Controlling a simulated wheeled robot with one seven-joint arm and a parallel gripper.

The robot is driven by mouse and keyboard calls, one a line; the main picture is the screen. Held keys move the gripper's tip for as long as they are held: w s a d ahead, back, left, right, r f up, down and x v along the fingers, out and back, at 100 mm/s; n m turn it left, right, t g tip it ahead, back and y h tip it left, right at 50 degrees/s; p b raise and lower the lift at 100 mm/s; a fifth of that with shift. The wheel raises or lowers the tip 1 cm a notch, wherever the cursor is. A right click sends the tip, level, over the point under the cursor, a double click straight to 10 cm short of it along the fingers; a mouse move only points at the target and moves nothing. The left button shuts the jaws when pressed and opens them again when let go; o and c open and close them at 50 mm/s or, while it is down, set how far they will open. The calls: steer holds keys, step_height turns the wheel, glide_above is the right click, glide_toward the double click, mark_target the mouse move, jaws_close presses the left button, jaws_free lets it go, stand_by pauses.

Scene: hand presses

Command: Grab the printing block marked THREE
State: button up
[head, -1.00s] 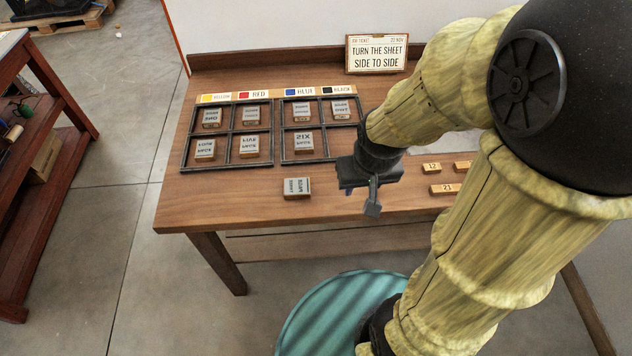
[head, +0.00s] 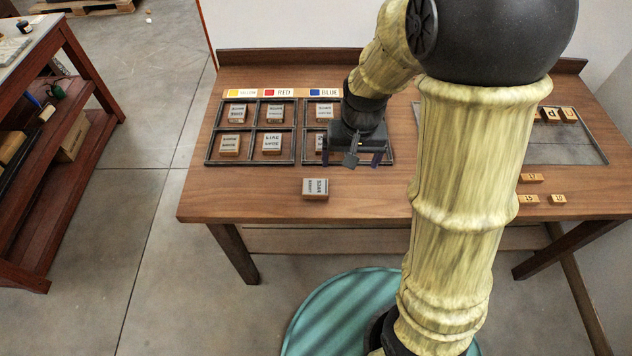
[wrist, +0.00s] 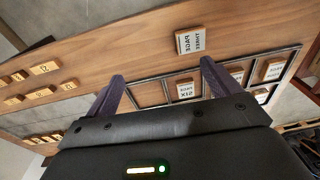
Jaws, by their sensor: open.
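The printing block marked PAGE THREE (wrist: 190,41) lies on the bare table, lettering legible in the wrist view. In the head view the loose block (head: 315,189) sits in front of the divided frames, its lettering too small to read surely. My gripper (head: 351,158) is open and empty, above the front of the right-hand frame, behind and right of that block. In the wrist view its two dark purple fingers (wrist: 160,78) stand wide apart, with the block beyond them and nothing between them. My arm hides part of the right-hand frame.
The left frame (head: 250,127) holds several blocks under yellow and red labels; more blocks sit in the right frame (head: 303,161), one marked SIX (wrist: 185,90). Small number blocks (head: 528,199) lie at the right. The wooden table (head: 250,198) is clear around the loose block.

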steer(key=w+a+g+p, duration=0.1)
steer(key=w+a+p, duration=0.1)
steer(key=w+a, duration=0.2)
steer(key=a, duration=0.3)
steer(key=shift+w, duration=0.4)
glide_above(315, 187)
steer(key=f, duration=1.2)
steer(key=shift+w+d+p, duration=0.1)
steer(key=shift+d+p, duration=0.25)
steer(key=shift+f, duration=0.1)
steer(key=shift+a+f+p, duration=0.15)
steer(key=shift+f+p, duration=0.1)
steer(key=shift+f, duration=1.05)
steer(key=shift+a+f+p, duration=0.15)
steer(key=shift+f+p, duration=0.1)
steer(key=shift+f, duration=1)
